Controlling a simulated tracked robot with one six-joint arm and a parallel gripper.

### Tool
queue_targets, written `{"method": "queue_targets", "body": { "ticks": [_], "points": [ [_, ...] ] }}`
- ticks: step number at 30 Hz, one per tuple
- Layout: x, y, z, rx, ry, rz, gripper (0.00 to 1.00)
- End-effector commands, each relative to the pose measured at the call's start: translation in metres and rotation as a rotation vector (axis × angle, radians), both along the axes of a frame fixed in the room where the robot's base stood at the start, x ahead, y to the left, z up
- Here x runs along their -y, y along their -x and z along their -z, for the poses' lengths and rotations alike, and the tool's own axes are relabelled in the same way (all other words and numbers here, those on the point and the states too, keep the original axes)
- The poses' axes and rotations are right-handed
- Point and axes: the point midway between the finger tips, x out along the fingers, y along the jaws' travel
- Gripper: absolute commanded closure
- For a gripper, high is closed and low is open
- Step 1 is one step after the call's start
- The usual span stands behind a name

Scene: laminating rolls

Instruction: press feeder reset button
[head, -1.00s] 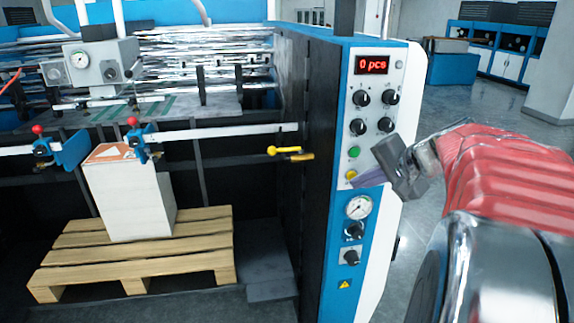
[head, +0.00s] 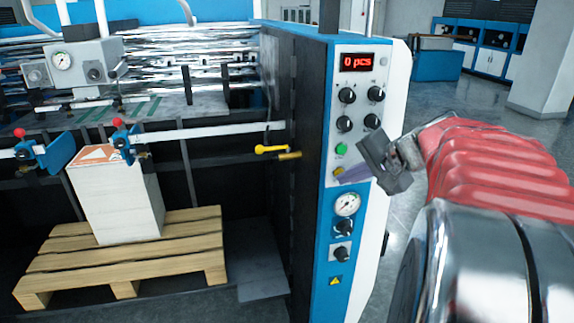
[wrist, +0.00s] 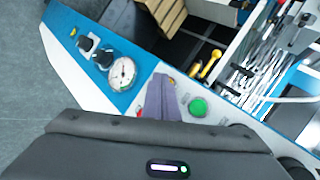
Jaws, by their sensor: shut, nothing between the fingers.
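The control panel (head: 365,105) has a green button (head: 341,150) and, just below it, a yellow button (head: 338,172). I cannot read which one is labelled feeder reset. My gripper (head: 340,180) reaches in from the right, its purple-grey fingers shut and empty. The fingertips are at the yellow button and partly overlap it; I cannot tell whether they touch. In the wrist view the fingers (wrist: 160,98) lie over the panel beside the green button (wrist: 198,107), with only small red and yellow bits showing around them.
Knobs (head: 347,95) and a red "0 pcs" display (head: 357,62) sit above the buttons. A gauge (head: 347,204) and more knobs sit below. A yellow lever (head: 272,149) sticks out left of the panel. A paper stack (head: 120,205) stands on a wooden pallet (head: 150,250).

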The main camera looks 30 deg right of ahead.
Motion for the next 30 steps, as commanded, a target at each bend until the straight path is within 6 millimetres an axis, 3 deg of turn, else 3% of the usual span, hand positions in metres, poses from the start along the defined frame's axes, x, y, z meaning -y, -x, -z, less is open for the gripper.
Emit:
{"method": "queue_targets", "body": {
  "ticks": [20,30],
  "points": [
    [0.001,-0.003,0.000,0.000,0.000,0.000,1.00],
    [-0.002,0.008,0.000,0.000,0.001,-0.001,1.00]
  ]
}}
